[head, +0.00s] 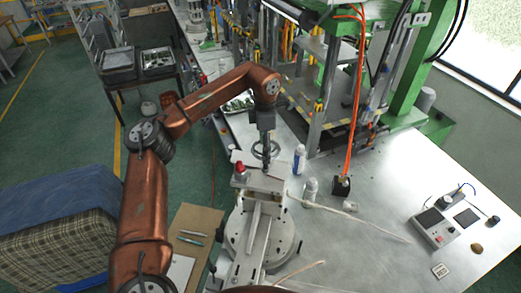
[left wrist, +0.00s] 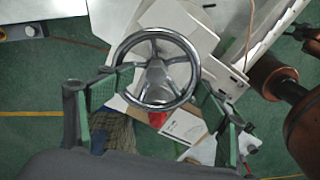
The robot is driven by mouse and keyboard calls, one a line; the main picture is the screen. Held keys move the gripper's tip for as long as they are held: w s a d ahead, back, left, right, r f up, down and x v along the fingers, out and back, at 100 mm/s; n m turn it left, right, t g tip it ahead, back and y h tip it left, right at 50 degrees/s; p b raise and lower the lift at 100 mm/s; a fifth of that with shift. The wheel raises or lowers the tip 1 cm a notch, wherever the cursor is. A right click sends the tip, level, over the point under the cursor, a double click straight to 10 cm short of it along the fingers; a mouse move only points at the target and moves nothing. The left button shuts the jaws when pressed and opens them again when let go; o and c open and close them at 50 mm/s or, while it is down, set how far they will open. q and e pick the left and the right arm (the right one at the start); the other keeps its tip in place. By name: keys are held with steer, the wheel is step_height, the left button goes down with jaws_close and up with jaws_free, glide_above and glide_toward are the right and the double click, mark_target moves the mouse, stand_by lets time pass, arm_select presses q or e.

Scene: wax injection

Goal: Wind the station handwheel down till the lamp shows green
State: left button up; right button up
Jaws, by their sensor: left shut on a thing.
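The metal handwheel (left wrist: 157,76) fills the middle of the left wrist view, a bright ring with spokes and a hub. In the head view the handwheel (head: 276,148) stands at the top of the pale station (head: 263,184), partly hidden by my left gripper (head: 267,146). In the left wrist view my left gripper (left wrist: 163,86) has one green-padded finger on each side of the wheel, shut on its rim. A red lamp-like cap (head: 239,168) is on the station, left of the wheel. A red patch (left wrist: 157,118) also shows below the wheel. No green light shows. My right gripper is not in view.
A control box (head: 434,227) lies farther right. The table between is mostly clear.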

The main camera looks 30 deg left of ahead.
arm_select(q)
steer(key=shift+w+f+m, duration=0.15)
steer(key=shift+w+m, duration=0.2)
steer(key=shift+m, duration=0.05)
steer(key=shift+c, duration=0.3)
steer(key=shift+s+d+m, duration=0.2)
steer(key=shift+s+m, duration=0.05)
steer(key=shift+m, duration=0.65)
steer(key=shift+c, duration=1.2)
steer(key=m, duration=0.2)
steer(key=shift+a+m, duration=0.2)
steer(key=shift+m, duration=0.2)
steer(key=shift+c, duration=0.3)
steer(key=shift+m, duration=0.4)
steer(key=shift+s+m+p, duration=0.15)
steer(key=shift+m+p, duration=0.15)
steer(key=shift+m, duration=0.7)
steer(key=shift+a+m, duration=0.1)
steer(key=shift+m, duration=2.8)
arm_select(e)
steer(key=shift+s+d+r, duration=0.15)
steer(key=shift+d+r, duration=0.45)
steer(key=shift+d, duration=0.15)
